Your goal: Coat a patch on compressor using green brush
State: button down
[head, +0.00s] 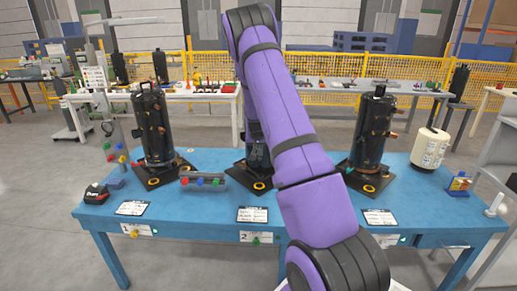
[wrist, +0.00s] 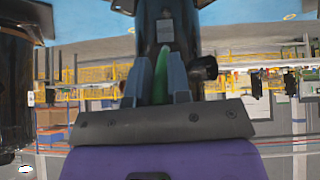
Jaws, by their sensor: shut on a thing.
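My gripper (wrist: 157,75) is shut on the green brush (wrist: 160,85), whose green part shows between the two fingers in the wrist view. A dark compressor (wrist: 167,30) stands straight ahead of the fingers in that view, which is upside down; I cannot tell whether the brush tip touches it. In the head view the middle compressor (head: 257,152) is mostly hidden behind my purple arm, as are my gripper and the brush. The left compressor (head: 153,128) and right compressor (head: 371,130) stand upright on dark base plates. No coated patch can be made out.
The blue table (head: 190,222) also holds a grey rack (head: 203,181) with coloured pieces, a black-red tool (head: 96,193), a cream cylinder (head: 430,147) and a small yellow-blue item (head: 459,185). White labels lie along the front. A yellow fence (head: 440,105) stands behind.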

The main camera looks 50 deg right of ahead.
notch_tip(320, 180, down, 6)
jog(key=shift+f, duration=0.25)
dwell(0.8)
jog(key=s+a, duration=0.4)
jog(key=shift+a, duration=0.3)
dwell(0.4)
jog(key=shift+s+a, duration=0.9)
jog(key=shift+a, duration=0.25)
dwell(0.3)
